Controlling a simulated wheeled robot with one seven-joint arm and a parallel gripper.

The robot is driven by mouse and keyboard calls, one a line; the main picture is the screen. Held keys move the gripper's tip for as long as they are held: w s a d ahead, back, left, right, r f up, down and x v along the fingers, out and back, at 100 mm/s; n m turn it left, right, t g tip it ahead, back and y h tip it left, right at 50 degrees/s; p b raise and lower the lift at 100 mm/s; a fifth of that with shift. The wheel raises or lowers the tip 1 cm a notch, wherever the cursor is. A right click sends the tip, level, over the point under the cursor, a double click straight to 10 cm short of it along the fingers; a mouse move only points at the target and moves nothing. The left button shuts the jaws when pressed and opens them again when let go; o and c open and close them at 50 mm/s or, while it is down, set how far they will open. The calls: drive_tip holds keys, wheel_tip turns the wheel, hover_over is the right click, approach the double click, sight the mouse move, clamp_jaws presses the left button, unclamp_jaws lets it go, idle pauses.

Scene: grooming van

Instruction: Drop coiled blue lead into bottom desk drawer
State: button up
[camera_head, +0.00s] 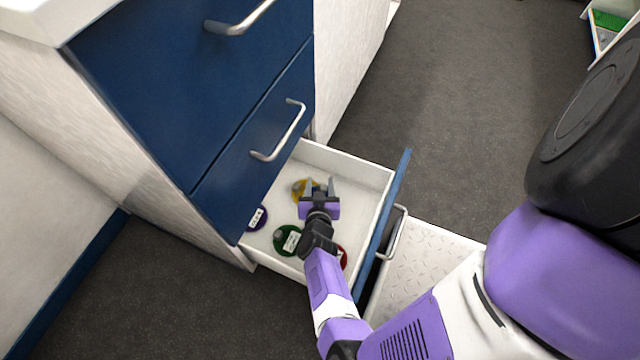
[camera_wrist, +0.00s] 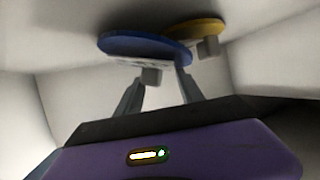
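The blue lead (camera_wrist: 145,46) is a flat round coil with a grey clip, seen in the wrist view at the tips of my gripper (camera_wrist: 160,78). The clip sits between the two fingers, which stand apart with a gap visible. I cannot tell whether the coil touches the drawer floor. In the head view my gripper (camera_head: 319,187) is inside the open lower drawer (camera_head: 360,173), fingers apart, and the blue coil is mostly hidden there. The drawer is white inside, with a blue front and a metal handle (camera_head: 394,233).
A yellow coil (camera_head: 299,188) lies beside my gripper. A purple coil (camera_head: 257,217), a green coil (camera_head: 287,240) and a partly hidden red coil (camera_head: 343,257) lie in the same drawer. Two shut blue drawers (camera_head: 250,140) stand above. Dark floor (camera_head: 450,100) is clear beyond.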

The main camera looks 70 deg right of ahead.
drive_tip(key=shift+r+p, duration=0.35)
drive_tip(key=p+v, duration=0.3)
drive_tip(key=v, duration=0.4)
drive_tip(key=shift+r, duration=0.2)
drive_tip(key=shift+s+a, duration=0.1)
drive_tip(key=shift+a, duration=0.1)
